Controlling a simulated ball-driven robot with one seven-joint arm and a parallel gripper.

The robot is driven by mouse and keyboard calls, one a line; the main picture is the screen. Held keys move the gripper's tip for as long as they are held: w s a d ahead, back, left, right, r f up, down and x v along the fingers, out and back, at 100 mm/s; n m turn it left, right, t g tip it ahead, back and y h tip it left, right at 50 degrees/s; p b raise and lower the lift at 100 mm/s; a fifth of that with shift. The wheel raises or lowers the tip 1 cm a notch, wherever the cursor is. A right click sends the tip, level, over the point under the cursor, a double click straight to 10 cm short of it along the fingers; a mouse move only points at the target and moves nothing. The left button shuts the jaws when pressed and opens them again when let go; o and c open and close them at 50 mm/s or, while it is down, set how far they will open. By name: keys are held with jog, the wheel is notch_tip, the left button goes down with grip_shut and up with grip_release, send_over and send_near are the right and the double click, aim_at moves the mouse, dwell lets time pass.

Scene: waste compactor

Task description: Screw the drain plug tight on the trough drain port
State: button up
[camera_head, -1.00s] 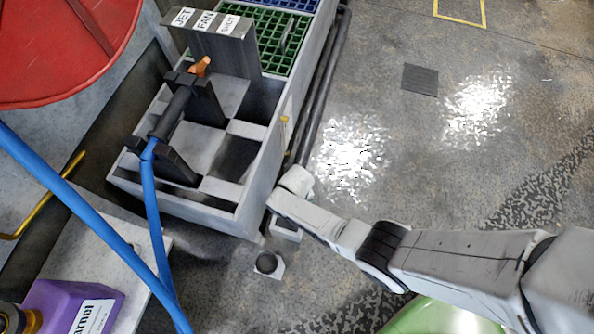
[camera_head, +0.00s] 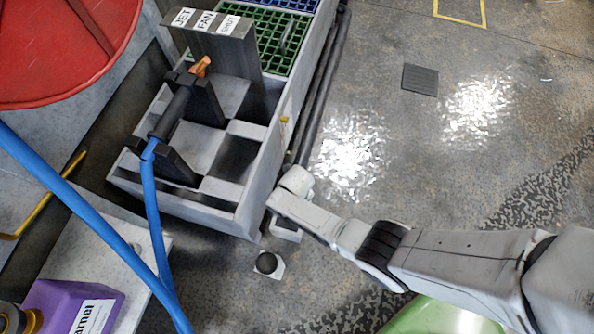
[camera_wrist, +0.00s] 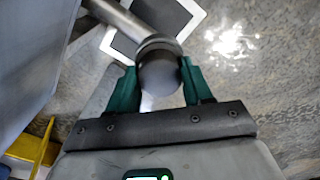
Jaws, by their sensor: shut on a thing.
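In the wrist view, my gripper (camera_wrist: 160,88) has its teal fingers shut on the dark round drain plug (camera_wrist: 160,72). The plug sits at the end of a grey metal pipe, the drain port (camera_wrist: 122,20). The plug appears to touch the port's end, but I cannot tell how far it is threaded. In the head view, the grey trough (camera_head: 190,205) stands left of my arm's end. My wrist is beside the trough's lower right corner. The gripper's fingers, the plug and the port are hidden in that view.
A small pale block with a dark round top (camera_head: 267,264) is on the floor below the trough. Blue hoses (camera_head: 152,205) hang at the left, near a purple container (camera_head: 70,303). A green rounded object (camera_head: 440,318) lies under my arm. The floor at right is open.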

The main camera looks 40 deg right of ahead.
jog(key=c, duration=0.5)
jog(key=m, duration=0.4)
jog(key=shift+m, duration=0.6)
jog(key=m, duration=0.3)
jog(key=shift+m, duration=1)
jog(key=m, duration=0.4)
jog(key=shift+m, duration=0.6)
